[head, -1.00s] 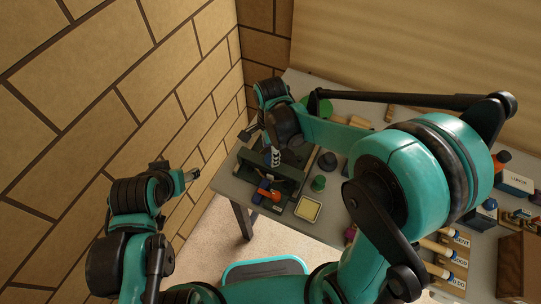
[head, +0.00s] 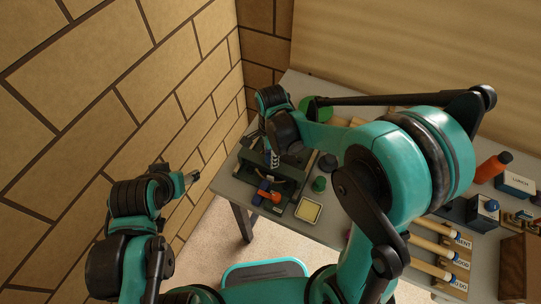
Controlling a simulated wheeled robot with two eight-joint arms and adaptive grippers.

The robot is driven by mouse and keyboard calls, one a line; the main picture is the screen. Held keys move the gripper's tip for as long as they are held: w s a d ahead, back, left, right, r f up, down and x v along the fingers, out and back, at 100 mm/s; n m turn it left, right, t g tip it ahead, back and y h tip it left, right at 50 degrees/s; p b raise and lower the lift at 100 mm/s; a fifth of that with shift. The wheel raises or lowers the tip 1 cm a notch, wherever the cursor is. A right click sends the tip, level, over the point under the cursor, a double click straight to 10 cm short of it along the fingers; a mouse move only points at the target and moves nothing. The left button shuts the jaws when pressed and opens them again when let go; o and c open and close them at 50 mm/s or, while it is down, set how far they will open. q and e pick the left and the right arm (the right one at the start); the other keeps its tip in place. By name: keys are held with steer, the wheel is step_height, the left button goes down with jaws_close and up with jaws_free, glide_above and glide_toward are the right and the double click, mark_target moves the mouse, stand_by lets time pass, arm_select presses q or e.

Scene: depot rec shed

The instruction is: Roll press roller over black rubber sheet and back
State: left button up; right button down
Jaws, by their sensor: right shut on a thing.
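My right gripper (head: 272,160) reaches down at the far left part of the bench, over a dark green tray-like base (head: 290,200). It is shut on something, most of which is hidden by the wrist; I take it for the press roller. A dark surface, probably the black rubber sheet (head: 287,181), shows in the base just right of the gripper. A small blue and orange piece (head: 268,193) sits at the near side of the base, below the gripper. My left gripper (head: 192,177) is off the bench by the brick wall; its jaws are too small to read.
A green knob-like item (head: 319,184), a dark round item (head: 327,162) and a shallow yellowish tray (head: 308,210) stand right of the base. An orange bottle (head: 493,167), a white labelled box (head: 515,184) and wooden handles (head: 432,247) crowd the bench's right side.

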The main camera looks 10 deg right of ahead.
steer(key=w+d+b, duration=0.1)
steer(key=w+d, duration=0.9)
steer(key=w, duration=0.5)
steer(key=shift+w+d, duration=0.3)
steer(key=shift+d, duration=0.05)
steer(key=c, duration=1.1)
jaws_free()
steer(key=shift+c, duration=0.2)
steer(key=shift+o, duration=0.6)
steer(key=shift+w, duration=0.15)
steer(key=shift+r, duration=0.1)
